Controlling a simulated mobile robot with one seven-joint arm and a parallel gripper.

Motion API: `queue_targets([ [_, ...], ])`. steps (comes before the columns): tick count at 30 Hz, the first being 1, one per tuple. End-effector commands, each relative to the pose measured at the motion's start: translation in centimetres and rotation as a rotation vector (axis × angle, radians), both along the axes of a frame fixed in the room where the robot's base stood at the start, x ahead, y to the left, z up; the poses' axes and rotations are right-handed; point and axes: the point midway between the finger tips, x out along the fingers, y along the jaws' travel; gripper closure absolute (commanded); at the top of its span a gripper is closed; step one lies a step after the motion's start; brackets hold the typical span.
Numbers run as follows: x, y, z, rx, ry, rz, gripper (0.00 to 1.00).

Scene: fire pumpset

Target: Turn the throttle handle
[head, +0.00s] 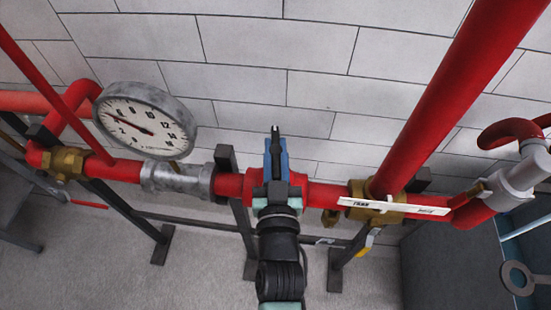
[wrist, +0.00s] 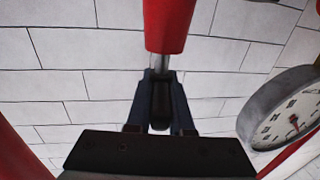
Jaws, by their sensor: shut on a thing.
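In the head view my gripper (head: 275,132) reaches over the middle of the red pipe, its blue fingers pointing up and toward the wall. In the wrist view my gripper (wrist: 161,75) has its two dark blue fingers close together. A red cylindrical piece with a short silver stem, which I take to be the throttle handle (wrist: 169,22), comes down from the top of this view. Its stem ends at the fingertips, and the gripper is shut on it. The exact grip is dark and partly hidden by the fingers. In the head view my gripper hides the handle.
A round gauge (head: 146,121) stands left of my gripper and also shows in the wrist view (wrist: 284,108). A brass valve (head: 368,190) with a white lever (head: 394,206) is at the right. A thick red pipe (head: 450,90) rises beside it. A brick wall stands behind.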

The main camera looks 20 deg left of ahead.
Motion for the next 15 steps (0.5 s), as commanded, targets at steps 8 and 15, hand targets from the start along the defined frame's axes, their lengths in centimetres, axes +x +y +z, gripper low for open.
queue_targets([
  [8, -0.01, -0.04, -0.63, -0.001, 0.002, 0.056, 1.0],
  [15, -0.06, -0.03, -0.16, -0.002, 0.004, 0.073, 1.0],
])
